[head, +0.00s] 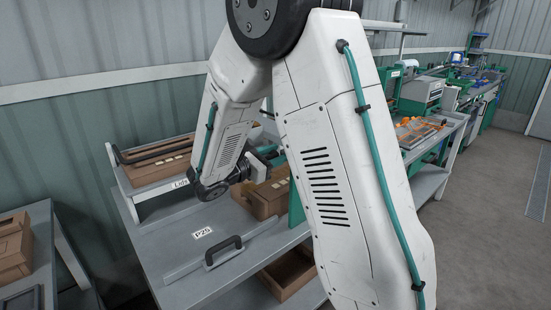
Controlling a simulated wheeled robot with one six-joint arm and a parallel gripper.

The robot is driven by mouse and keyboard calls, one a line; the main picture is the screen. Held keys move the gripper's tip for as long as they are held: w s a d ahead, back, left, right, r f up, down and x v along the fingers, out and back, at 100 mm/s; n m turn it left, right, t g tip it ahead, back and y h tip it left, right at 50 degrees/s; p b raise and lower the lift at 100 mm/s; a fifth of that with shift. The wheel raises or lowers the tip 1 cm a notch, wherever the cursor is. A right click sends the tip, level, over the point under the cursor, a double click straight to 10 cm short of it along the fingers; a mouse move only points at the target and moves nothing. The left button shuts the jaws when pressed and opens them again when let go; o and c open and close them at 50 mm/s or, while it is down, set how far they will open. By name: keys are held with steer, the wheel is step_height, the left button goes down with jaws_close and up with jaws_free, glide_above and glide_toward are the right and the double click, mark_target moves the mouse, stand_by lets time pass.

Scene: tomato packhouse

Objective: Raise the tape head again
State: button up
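My gripper (266,157) is small in the head view, just above a closed brown carton (262,203) on the grey bench (185,255). Its fingers are partly lost behind my own arm, so I cannot tell whether they are open or touch anything. A green upright part (296,207) stands at the carton's right side and may belong to the taping machine. My arm covers most of that area. I cannot make out the tape head or whether it is up or down.
A raised rack marked "Lids" (181,184) holds brown lids at the back left. A bar with a black handle (222,253) lies on the bench near the P25 label. An open brown box (290,276) sits below. Benches with machines (421,93) line the right; the floor there is clear.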

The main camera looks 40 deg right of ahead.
steer(key=shift+f, duration=0.15)
steer(key=shift+a, duration=0.3)
steer(key=a, duration=0.7)
steer(key=shift+s, duration=0.15)
steer(key=shift+s+a+r, duration=0.1)
steer(key=shift+s+r, duration=0.1)
steer(key=shift+r, duration=0.1)
steer(key=s+r+m+g+y, duration=0.35)
steer(key=s+m+y, duration=0.5)
steer(key=s, duration=0.75)
steer(key=s+a+m+t+y, duration=0.4)
steer(key=s+a+m+y, duration=0.3)
steer(key=s+a+y, duration=0.2)
steer(key=shift+s+a+f, duration=0.4)
steer(key=shift+s+a, duration=0.1)
steer(key=shift+s, duration=0.35)
